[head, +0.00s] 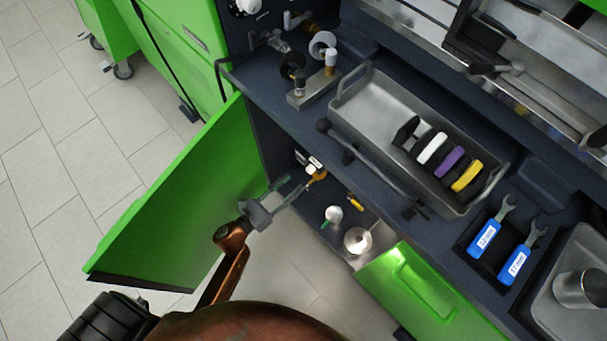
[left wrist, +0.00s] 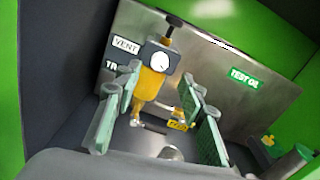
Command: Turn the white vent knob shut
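In the head view a small white part (head: 315,163) shows there, inside the cabinet. My left gripper (head: 294,188) reaches into the cabinet from the left. In the left wrist view its green-padded fingers (left wrist: 166,98) are spread apart, with the yellow body between and beyond them. I cannot tell whether they touch it. My right gripper is out of view.
An open green door (head: 170,205) stands left of my arm. A TEST OIL label (left wrist: 243,78) is on the back panel. A white-topped part (head: 333,214) and a cup (head: 357,240) sit low in the cabinet. A grey tray (head: 365,105) is on the bench above.

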